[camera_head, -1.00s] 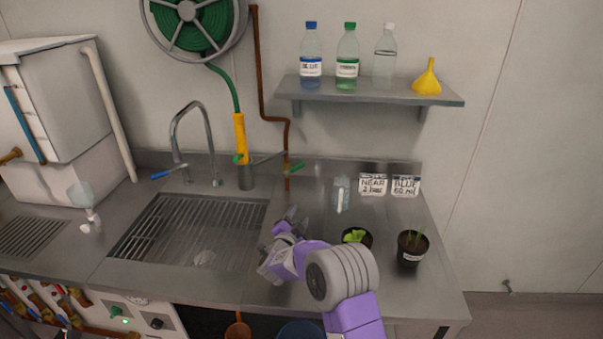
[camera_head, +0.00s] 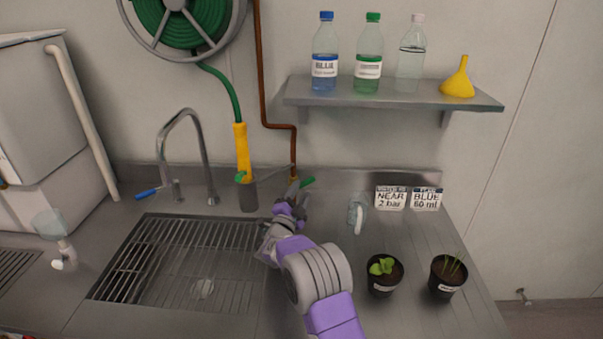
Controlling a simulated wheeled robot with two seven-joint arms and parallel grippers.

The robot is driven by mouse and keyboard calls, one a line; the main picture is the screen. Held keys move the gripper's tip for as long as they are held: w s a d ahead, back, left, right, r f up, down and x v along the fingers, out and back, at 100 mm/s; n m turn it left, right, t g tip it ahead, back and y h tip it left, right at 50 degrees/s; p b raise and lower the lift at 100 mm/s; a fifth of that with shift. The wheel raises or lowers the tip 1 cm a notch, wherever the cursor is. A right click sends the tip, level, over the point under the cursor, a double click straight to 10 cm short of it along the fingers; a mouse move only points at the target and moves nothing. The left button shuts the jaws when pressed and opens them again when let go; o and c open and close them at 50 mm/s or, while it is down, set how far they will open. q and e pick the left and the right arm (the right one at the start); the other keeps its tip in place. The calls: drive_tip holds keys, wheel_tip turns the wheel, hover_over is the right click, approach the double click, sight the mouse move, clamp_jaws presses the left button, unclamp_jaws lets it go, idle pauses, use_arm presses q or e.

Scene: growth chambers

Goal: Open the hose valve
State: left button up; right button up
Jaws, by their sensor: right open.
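A small green valve handle (camera_head: 307,182) sits at the bottom of the copper pipe (camera_head: 294,150), against the steel backsplash. The pipe runs up the wall beside the green hose reel (camera_head: 180,22). A green hose (camera_head: 222,84) hangs from the reel to a yellow nozzle (camera_head: 242,150), which has its own small green part and stands in a grey holder (camera_head: 248,196). My right gripper (camera_head: 294,196) is open, just below and in front of the valve handle. It partly hides the valve's lower part, and I cannot tell whether they touch. My left gripper is not in view.
A sink grate (camera_head: 190,258) and tap (camera_head: 205,160) are to the left. A clear spray bottle (camera_head: 356,214), two labels and two potted plants (camera_head: 384,275) (camera_head: 447,276) stand right. A shelf (camera_head: 390,95) above holds three bottles and a yellow funnel (camera_head: 459,80).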

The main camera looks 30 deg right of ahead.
sight(307, 184)
drive_tip(key=shift+d+r, duration=0.55)
drive_tip(key=shift+d, duration=0.35)
drive_tip(key=x, duration=0.3)
drive_tip(key=shift+w+d+f+b, duration=0.1)
drive_tip(key=shift+w+f+b, duration=0.05)
drive_tip(key=shift+w+b, duration=0.15)
drive_tip(key=shift+x, duration=0.8)
clamp_jaws()
